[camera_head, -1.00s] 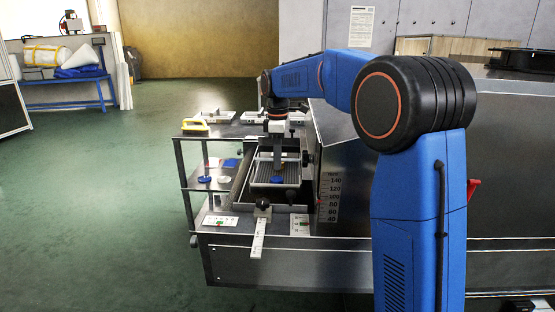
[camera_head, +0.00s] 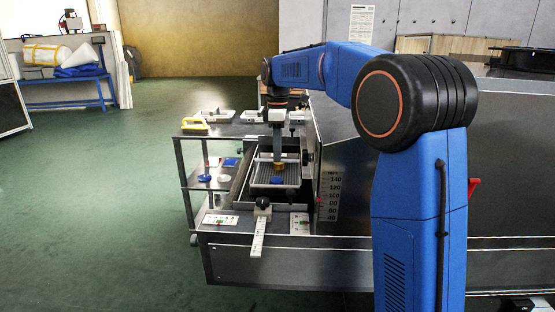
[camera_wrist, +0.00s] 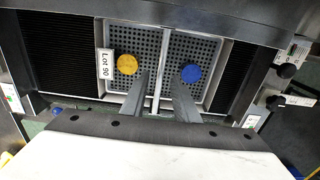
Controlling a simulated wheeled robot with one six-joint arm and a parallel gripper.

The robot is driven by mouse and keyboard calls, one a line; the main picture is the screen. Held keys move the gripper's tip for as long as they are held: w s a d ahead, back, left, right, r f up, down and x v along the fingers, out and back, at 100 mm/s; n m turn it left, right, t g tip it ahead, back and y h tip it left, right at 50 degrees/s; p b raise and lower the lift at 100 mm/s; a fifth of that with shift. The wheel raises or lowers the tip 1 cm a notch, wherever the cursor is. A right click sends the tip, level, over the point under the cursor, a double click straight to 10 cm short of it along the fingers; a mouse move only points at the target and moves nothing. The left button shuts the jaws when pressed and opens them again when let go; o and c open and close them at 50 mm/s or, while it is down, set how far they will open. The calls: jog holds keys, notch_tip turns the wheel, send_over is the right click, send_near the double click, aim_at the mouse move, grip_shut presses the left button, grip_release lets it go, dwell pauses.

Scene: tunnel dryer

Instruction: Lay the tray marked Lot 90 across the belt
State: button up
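The tray marked Lot 90 (camera_wrist: 160,28) is a grey perforated tray with a bar across its middle. Its white label (camera_wrist: 106,65) is at the left edge in the wrist view. A yellow disc (camera_wrist: 127,64) lies in one half and a blue disc (camera_wrist: 191,73) in the other. The tray lies on the dark ribbed belt (camera_wrist: 52,55), with belt showing on both sides of it. It also shows in the head view (camera_head: 260,183). My gripper (camera_wrist: 160,80) is above the tray, its two fingers spread either side of the bar with gaps, holding nothing.
A metal stand left of the belt carries several small trays and a yellow-handled item (camera_head: 195,126); loose discs (camera_head: 205,178) lie on its lower shelf. A ruler (camera_head: 258,240) with a black knob projects at the front. The dryer housing (camera_head: 340,165) closes in the right.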

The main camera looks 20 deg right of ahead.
notch_tip(320, 180, up, 10)
jog(key=shift+f, duration=0.2)
jog(key=shift+s, duration=0.1)
dwell(0.3)
